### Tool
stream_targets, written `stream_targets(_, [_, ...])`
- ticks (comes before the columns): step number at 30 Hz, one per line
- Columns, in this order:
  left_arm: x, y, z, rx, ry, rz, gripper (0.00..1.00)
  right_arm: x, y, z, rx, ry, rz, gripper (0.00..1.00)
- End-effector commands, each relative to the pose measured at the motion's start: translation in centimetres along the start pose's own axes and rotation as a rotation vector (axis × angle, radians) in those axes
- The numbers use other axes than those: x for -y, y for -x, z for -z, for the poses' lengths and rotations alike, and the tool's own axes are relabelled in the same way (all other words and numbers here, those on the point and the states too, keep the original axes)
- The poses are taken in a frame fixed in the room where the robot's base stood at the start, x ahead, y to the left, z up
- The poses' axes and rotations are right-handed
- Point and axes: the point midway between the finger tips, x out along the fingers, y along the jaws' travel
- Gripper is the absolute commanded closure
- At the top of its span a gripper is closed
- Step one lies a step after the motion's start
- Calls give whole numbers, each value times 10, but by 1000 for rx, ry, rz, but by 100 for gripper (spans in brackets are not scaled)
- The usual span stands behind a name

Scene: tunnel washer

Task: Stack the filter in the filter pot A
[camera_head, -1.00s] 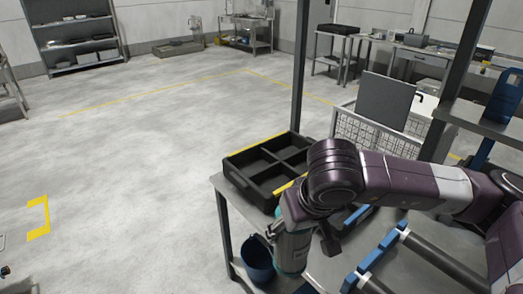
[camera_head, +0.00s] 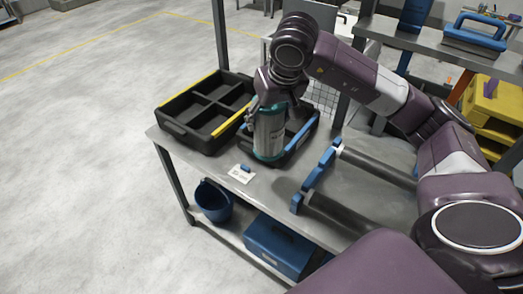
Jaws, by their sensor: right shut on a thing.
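My right gripper (camera_head: 268,101) points down and is shut on the upper end of a cylinder with teal ends and a pale, see-through-looking middle, which I take to be the filter (camera_head: 269,136). No part in view can be surely named filter pot A. My left gripper is not in view.
A black divided bin (camera_head: 197,128) with yellow edges stands left of the filter. A small white label card (camera_head: 240,174) lies in front. Blue supports with dark rollers (camera_head: 352,214) take up the right. A blue bucket (camera_head: 214,203) and blue toolbox (camera_head: 281,247) are below.

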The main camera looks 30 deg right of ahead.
Motion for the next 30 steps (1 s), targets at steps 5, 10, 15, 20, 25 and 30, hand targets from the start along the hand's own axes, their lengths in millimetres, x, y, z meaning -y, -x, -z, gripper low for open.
stream_targets(5, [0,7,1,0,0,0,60,-1,-37,-17,4,1,-1,80])
stream_targets(10, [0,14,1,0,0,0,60,0,-73,-32,4,0,0,80])
stream_targets(15, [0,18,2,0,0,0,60,1,-98,-41,0,0,1,80])
stream_targets(20, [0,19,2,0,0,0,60,0,-108,-44,-3,0,1,80])
stream_targets(25, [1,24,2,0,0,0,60,1,-127,-54,2,0,1,80])
stream_targets(30, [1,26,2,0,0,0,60,0,-141,-58,-4,1,1,80])
